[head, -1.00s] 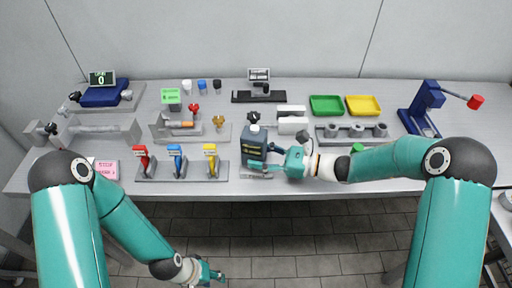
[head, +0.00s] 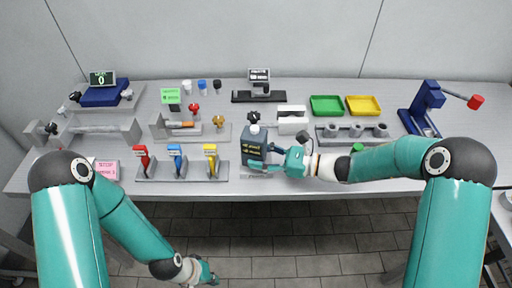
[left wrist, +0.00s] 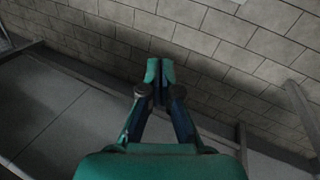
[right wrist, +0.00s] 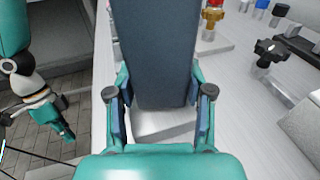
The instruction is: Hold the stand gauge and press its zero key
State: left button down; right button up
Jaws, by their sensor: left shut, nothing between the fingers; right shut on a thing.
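The stand gauge appears to be the dark blue-grey box (head: 253,148) at the front middle of the bench, with small yellow and white marks on its face and a white and black knob at its top. My right gripper (head: 262,168) is shut on its lower part. In the right wrist view the gauge (right wrist: 154,50) fills the space between the fingers, its face turned away. A light grey base (right wrist: 165,123) shows beneath it. No zero key can be made out. My left gripper (head: 212,277) is shut and empty, low in front of the bench; the left wrist view (left wrist: 160,72) shows its fingertips together.
Red, blue and yellow handled tools (head: 177,160) stand in grey holders left of the gauge. A white block (head: 292,125) and a grey rack (head: 351,131) lie to its right. Green (head: 326,105) and yellow (head: 363,105) trays are behind. The bench's front edge separates my left gripper from the bench top.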

pick_arm(q)
jog(key=shift+w, duration=0.1)
dwell(0.7)
jog(key=w+d+r+g+h, duration=0.15)
jog(key=w+d+r, duration=0.35)
jog(key=d+r, duration=0.5)
jog(key=w+d+r+g+h, duration=0.15)
jog(key=w+d+r, duration=0.25)
jog(key=d+r, duration=0.55)
notch_tip(320, 180, up, 29)
jog(key=m+t, duration=0.3)
jog(key=t, duration=0.6)
send_over(252, 129)
jog(key=shift+f+g, duration=0.1)
jog(key=shift+g, duration=0.2)
jog(key=shift+w+f, duration=0.1)
jog(key=shift+f, duration=4.25)
